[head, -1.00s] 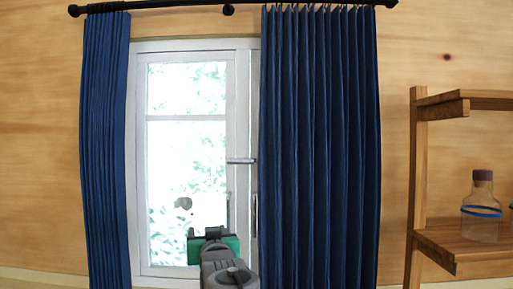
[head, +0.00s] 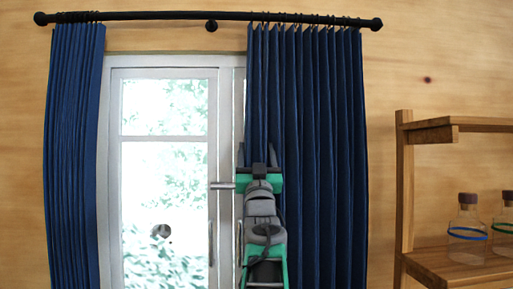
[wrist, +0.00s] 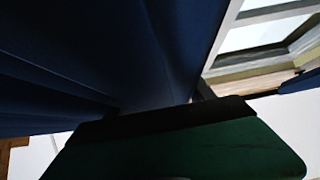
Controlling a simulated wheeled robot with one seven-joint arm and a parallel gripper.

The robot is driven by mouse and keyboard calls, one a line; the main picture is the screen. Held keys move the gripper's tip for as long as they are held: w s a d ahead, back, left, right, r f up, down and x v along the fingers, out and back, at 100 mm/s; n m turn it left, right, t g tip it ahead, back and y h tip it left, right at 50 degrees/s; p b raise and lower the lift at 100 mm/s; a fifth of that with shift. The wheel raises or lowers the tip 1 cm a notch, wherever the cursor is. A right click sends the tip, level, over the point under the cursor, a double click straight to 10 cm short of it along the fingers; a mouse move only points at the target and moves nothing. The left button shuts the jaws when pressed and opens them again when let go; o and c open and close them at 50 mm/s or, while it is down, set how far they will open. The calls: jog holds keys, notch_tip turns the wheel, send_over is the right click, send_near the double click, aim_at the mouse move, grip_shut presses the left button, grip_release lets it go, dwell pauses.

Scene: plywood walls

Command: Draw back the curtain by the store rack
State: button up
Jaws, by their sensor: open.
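The dark blue right curtain (head: 315,160), the one nearer the rack, hangs in folds from the rod and covers the window's right side. My gripper (head: 257,162) is open at this curtain's left edge, about mid-height. It overlaps the curtain edge and the window frame in the head view. In the wrist view the curtain (wrist: 110,50) fills the left and middle, close in front of the green and black gripper (wrist: 180,125). I cannot tell whether cloth lies between the fingers or touches them.
The left curtain (head: 72,150) hangs bunched at the window's left side. A black rod (head: 150,16) runs above. The white window (head: 165,130) has a handle (head: 222,186) just left of my gripper. The wooden rack (head: 405,190) at right holds bottles (head: 467,232).

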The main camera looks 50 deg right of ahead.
jog(key=shift+c, duration=0.3)
grip_shut()
dwell(0.3)
dwell(0.3)
